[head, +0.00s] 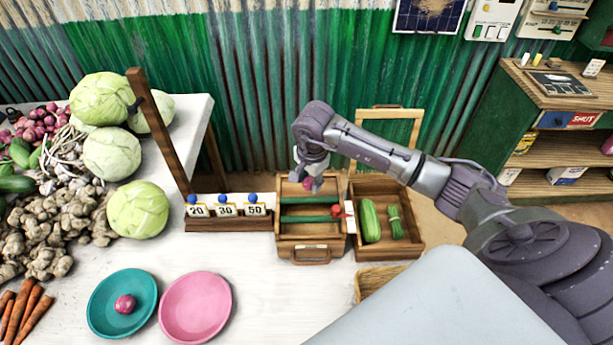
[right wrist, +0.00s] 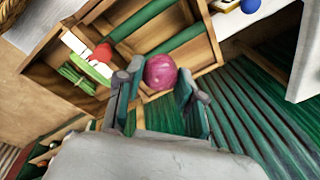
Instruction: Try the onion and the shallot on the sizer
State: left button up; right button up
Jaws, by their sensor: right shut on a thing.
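My right gripper (head: 311,172) is shut on a round purple-red bulb (right wrist: 160,72), which also shows in the head view (head: 309,183). I cannot tell whether this bulb is the onion or the shallot. It is over the far end of the sizer (head: 312,239), a wooden frame with two green bars and a red piece at its right side. Whether the bulb touches the frame is unclear. Another small pink-purple bulb (head: 125,304) lies in the teal dish (head: 105,325). My left gripper is not in view.
An empty pink dish (head: 195,308) stands beside the teal one. A rack with tags 20, 30 and 50 (head: 228,225) stands left of the sizer. A wooden crate (head: 408,255) with green vegetables stands right of it. Cabbages (head: 138,210) and roots crowd the table's left.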

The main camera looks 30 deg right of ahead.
jog(key=shift+s+a+f, duration=0.1)
jog(key=shift+s+f, duration=0.1)
jog(key=shift+f, duration=0.2)
jog(key=shift+w+f+b, duration=0.15)
jog(key=shift+f+b, duration=0.4)
jog(key=shift+f, duration=0.05)
jog(key=shift+f+b, duration=0.45)
jog(key=shift+f, duration=0.45)
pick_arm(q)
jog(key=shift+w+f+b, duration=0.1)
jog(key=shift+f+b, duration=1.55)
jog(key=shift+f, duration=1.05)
pick_arm(e)
jog(key=shift+f, duration=2.3)
jog(key=o, duration=0.9)
jog(key=shift+o, duration=0.5)
